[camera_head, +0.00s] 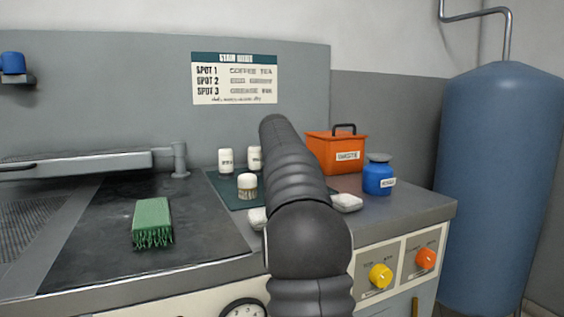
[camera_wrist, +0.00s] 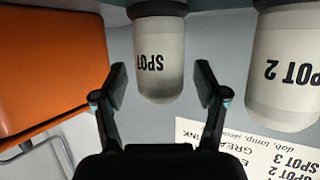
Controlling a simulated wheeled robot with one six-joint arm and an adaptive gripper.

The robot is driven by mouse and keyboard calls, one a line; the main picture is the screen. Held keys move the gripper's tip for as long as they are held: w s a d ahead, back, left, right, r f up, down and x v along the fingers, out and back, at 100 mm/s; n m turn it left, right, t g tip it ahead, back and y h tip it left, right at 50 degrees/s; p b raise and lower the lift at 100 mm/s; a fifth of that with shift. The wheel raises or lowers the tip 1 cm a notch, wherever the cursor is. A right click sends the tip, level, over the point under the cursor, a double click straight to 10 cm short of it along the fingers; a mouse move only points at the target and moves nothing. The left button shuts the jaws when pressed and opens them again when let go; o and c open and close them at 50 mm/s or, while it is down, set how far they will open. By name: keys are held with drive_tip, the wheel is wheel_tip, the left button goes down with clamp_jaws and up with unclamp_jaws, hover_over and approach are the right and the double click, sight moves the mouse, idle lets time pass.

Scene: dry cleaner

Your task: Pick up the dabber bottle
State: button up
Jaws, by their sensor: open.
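I cannot tell which is the dabber bottle. In the wrist view, which is upside down, a bottle labelled SPOT (camera_wrist: 160,70) appears between my open fingers, its number unreadable. My gripper (camera_wrist: 162,84) does not visibly touch it. A SPOT 2 bottle (camera_wrist: 285,70) is to its right. In the head view my arm hides the gripper.
An orange waste bin (camera_head: 336,153) stands at the back right, close to the fingers in the wrist view (camera_wrist: 50,60). A blue jar (camera_head: 377,178) and white pads (camera_head: 346,202) are nearby. A green brush (camera_head: 152,222) lies left on the dark board.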

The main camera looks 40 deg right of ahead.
drive_tip(key=c, duration=1.3)
drive_tip(key=shift+c, duration=0.2)
drive_tip(key=shift+r, duration=0.15)
